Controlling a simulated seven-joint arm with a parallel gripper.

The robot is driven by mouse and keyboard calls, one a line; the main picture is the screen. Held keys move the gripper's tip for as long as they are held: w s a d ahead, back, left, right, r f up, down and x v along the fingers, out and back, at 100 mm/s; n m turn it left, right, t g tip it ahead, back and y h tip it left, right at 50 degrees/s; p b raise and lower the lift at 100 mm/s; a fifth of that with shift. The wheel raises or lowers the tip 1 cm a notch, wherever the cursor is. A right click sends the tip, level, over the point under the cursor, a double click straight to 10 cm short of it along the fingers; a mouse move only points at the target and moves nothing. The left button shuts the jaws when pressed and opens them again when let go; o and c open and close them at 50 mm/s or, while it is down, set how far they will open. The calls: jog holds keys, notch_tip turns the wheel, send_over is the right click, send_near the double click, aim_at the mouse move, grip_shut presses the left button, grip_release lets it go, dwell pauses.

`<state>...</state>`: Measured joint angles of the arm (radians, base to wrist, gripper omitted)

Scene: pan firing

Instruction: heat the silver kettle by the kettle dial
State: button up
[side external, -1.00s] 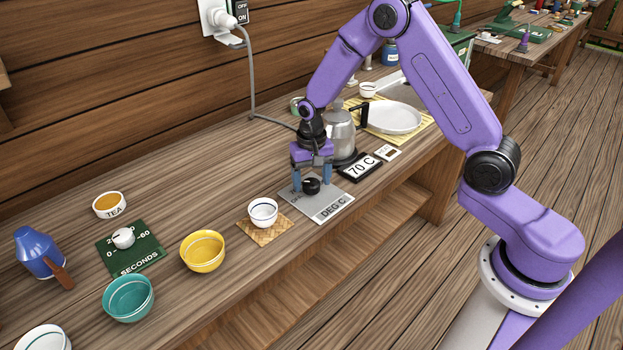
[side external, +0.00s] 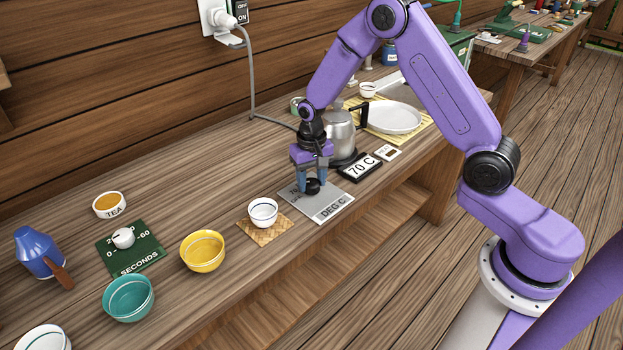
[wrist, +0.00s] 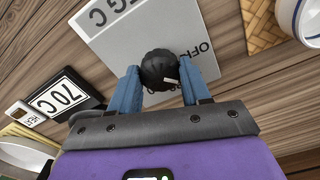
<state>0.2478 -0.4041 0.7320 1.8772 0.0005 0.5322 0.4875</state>
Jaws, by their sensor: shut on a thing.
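The silver kettle (side external: 341,133) with a black handle stands upright on its dark base on the bench, just behind my gripper and partly hidden by it. The kettle dial is a black knob (side external: 313,187) on a grey plate (side external: 329,208) marked DEG C. My gripper (side external: 313,184) points down with its blue fingers closed on the knob's two sides. In the wrist view the knob (wrist: 158,66) sits between the fingertips, its white mark toward the lower right. A sign reading 70 C (side external: 360,166) lies beside the kettle.
A white cup (side external: 263,210) on a woven mat (side external: 265,234) sits left of the dial plate. A yellow bowl (side external: 202,252), teal bowl (side external: 128,299) and green seconds dial plate (side external: 131,256) are farther left. A white plate (side external: 393,117) lies behind the sign.

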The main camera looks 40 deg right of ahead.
aim_at(312, 182)
jog(key=n, duration=0.6)
jog(key=shift+n, duration=0.3)
dwell(0.5)
jog(key=o, duration=1.1)
jog(key=shift+c, duration=0.2)
notch_tip(312, 182, up, 18)
jog(key=shift+f, duration=0.25)
